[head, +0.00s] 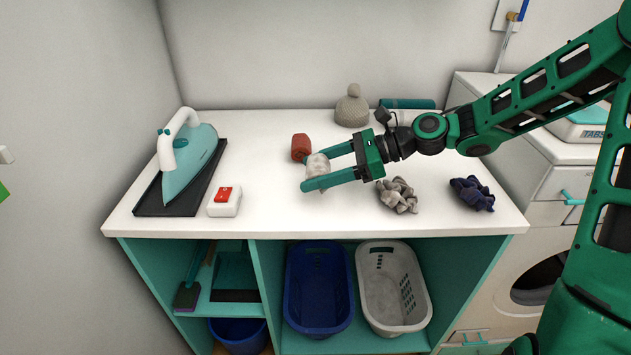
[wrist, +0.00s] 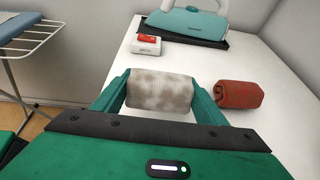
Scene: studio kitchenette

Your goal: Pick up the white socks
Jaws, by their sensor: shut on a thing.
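The white socks (head: 317,166) are a rolled, off-white bundle with grey mottling. My gripper (head: 322,170) is shut on them, with one green finger on each side. In the wrist view the sock roll (wrist: 160,90) lies across the space between the fingers of my gripper (wrist: 160,95). The roll is over the white worktop (head: 265,215); I cannot tell whether it still touches the surface.
A red-brown roll (head: 301,147) lies just behind the socks. Grey (head: 397,194) and navy (head: 472,193) crumpled cloths lie to the right. A knit hat (head: 352,106) stands behind. An iron (head: 186,158) and a white-and-red box (head: 225,201) are left. Blue (head: 318,322) and white (head: 418,318) baskets sit below.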

